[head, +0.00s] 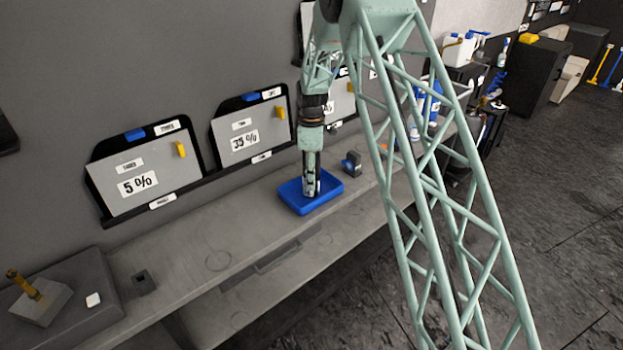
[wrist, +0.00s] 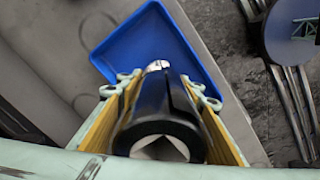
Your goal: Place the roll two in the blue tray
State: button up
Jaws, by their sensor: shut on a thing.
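The blue tray (head: 326,194) sits on the grey bench in the head view. It also shows in the wrist view (wrist: 130,48), beyond the fingertips. My gripper (head: 311,190) points down over the tray. In the wrist view my gripper (wrist: 160,95) is shut on a black hollow roll (wrist: 158,112), with a yellow-lined finger on each side. A whitish tip shows at the roll's far end, over the tray. The tray's visible floor looks empty. I cannot tell whether the roll touches the tray, and no label on it is readable.
A small dark holder (head: 351,163) stands on the bench just right of the tray. Sample boards marked 5 % (head: 137,184) and 35 % (head: 244,138) lean on the wall behind. The bench (head: 215,240) left of the tray is mostly clear.

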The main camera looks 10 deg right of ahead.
jog(key=shift+f, duration=0.1)
jog(key=o, duration=1.1)
jog(key=shift+r, duration=6.15)
jog(key=shift+r, duration=0.1)
